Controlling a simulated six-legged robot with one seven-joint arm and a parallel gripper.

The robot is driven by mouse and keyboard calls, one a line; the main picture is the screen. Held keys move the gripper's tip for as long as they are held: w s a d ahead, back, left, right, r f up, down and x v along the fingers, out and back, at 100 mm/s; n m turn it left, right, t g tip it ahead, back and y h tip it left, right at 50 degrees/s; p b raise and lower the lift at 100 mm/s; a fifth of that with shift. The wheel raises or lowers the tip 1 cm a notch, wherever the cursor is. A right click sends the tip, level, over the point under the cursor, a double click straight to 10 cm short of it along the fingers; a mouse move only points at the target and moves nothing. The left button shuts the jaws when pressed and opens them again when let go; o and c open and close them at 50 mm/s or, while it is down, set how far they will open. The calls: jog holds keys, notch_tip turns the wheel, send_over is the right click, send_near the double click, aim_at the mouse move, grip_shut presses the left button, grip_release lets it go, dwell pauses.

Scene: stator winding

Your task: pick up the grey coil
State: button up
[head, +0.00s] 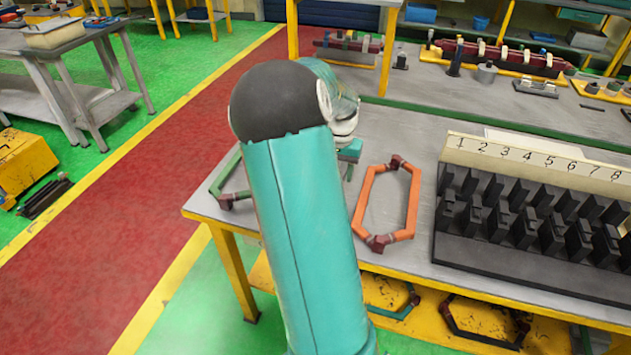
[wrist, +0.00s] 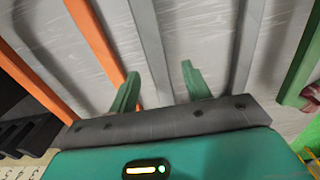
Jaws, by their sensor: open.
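In the wrist view two long, dull grey-green bars run away from me over the table. They look like the sides of the grey coil (wrist: 149,42), and its ends are out of view. My gripper (wrist: 161,82) is open, with its green fingers pointing at the table. The coil's left bar shows between the two fingers and its right bar lies to the right of them. I cannot tell the height of the fingers over the bar. In the head view my arm hides this coil, and only a teal bit of my gripper (head: 350,152) shows beside the arm.
An orange coil (head: 410,205) lies close on the right in the head view. A green coil (head: 222,187) with dark red corners lies on the left, partly hidden by my arm. A numbered rack (head: 540,155) of black blocks stands at the right on the grey table (head: 425,140).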

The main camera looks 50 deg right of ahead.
jog(key=f, duration=0.4)
jog(key=shift+d+f, duration=0.25)
jog(key=shift+f, duration=0.15)
jog(key=shift+r, duration=0.1)
grip_shut()
